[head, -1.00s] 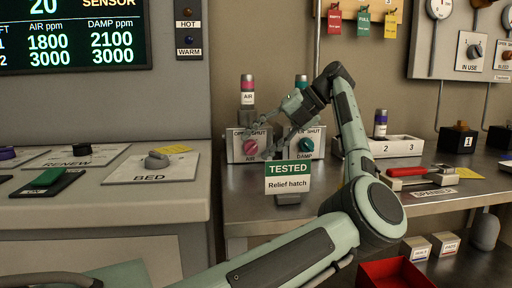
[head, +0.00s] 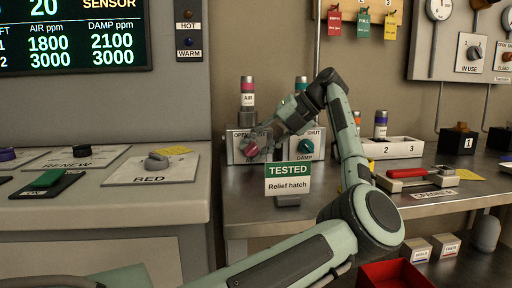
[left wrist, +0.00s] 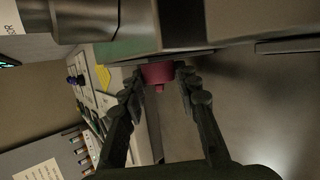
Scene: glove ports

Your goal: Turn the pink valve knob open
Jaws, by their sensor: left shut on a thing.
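The pink valve knob (head: 251,149) is on the front of a white valve box (head: 236,154) marked OPEN and SHUT, on the steel bench. My left gripper (head: 258,144) reaches it from the right and is shut on it. In the left wrist view the pink knob (left wrist: 158,73) sits between the two fingertips (left wrist: 159,78). The fingers partly cover the knob and the box lettering in the head view. A teal knob (head: 306,146) marked DAMP is on a like box to the right. My right gripper is not in view.
A green and white "TESTED Relief hatch" sign (head: 288,178) stands in front of the boxes, below my left forearm.

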